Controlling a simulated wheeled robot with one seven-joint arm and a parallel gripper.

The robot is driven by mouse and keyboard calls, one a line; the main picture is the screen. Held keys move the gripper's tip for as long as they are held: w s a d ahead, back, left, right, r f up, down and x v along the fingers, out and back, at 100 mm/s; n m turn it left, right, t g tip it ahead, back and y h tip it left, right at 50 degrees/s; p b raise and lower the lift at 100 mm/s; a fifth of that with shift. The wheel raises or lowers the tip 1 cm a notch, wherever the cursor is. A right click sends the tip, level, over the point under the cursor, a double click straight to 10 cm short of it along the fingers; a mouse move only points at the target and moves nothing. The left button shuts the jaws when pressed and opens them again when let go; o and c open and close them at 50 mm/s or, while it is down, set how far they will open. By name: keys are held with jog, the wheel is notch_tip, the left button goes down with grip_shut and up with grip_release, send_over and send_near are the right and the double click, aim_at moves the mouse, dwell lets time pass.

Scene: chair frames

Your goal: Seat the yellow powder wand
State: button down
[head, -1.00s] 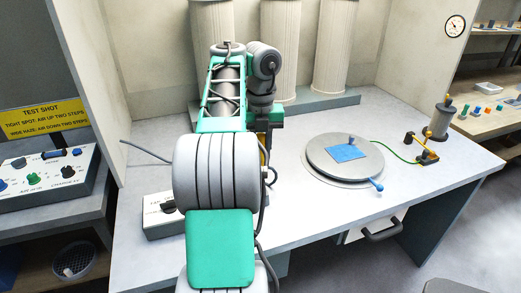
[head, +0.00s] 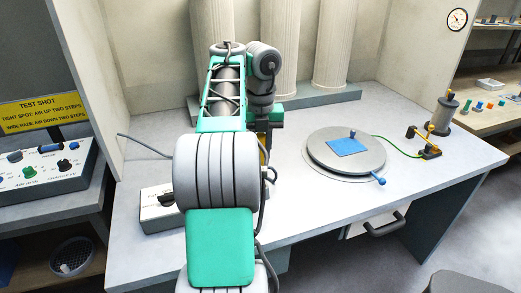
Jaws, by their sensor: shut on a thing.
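My gripper (head: 272,118) is at the end of my arm, over the middle of the bench, left of the round turntable. Its fingertips are hidden behind my own arm. A narrow strip of yellow, apparently the yellow powder wand (head: 262,153), shows just below it, and the gripper is shut on it. Most of the wand is hidden, so its tilt and lower end cannot be told. Any seat for the wand cannot be made out for sure.
The grey turntable (head: 372,160) carries a blue square (head: 347,147) and has a blue-tipped handle (head: 379,180). A green hose (head: 400,150) runs to a yellow-and-black fixture (head: 431,152) beside a grey canister (head: 442,115). A white box (head: 157,216) sits front left. Columns (head: 335,45) stand behind.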

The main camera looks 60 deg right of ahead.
jog(key=c, duration=1.1)
grip_release()
jog(key=shift+r, duration=0.1)
notch_tip(320, 180, up, 8)
jog(key=p, duration=0.7)
